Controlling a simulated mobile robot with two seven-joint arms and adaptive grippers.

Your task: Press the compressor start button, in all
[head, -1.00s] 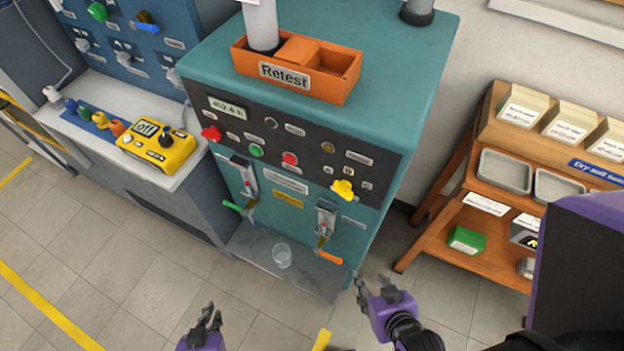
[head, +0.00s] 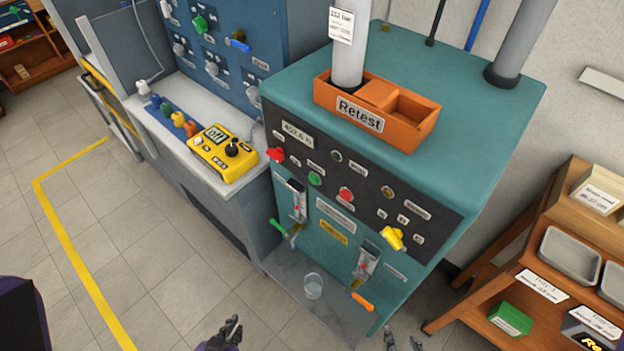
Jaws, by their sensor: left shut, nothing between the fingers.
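The compressor is a teal cabinet (head: 460,110) with a dark control panel (head: 300,155) on its front. The panel carries a green button (head: 315,179), a red button (head: 346,195), a red knob (head: 275,154) at its left end and a yellow knob (head: 393,238) at its right end. A display (head: 297,133) sits at the panel's top left. My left gripper (head: 234,326) is shut and empty at the bottom edge, low and apart from the panel. My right gripper (head: 404,343) shows only its fingertips at the bottom edge, apart from the cabinet; its opening is unclear.
An orange Retest tray (head: 430,125) stands on the cabinet top around a grey cylinder. A glass (head: 313,287) stands on the low ledge, below lever valves. A yellow device (head: 224,153) sits on the left bench. A wooden rack (head: 480,322) stands at right. Floor at left is clear.

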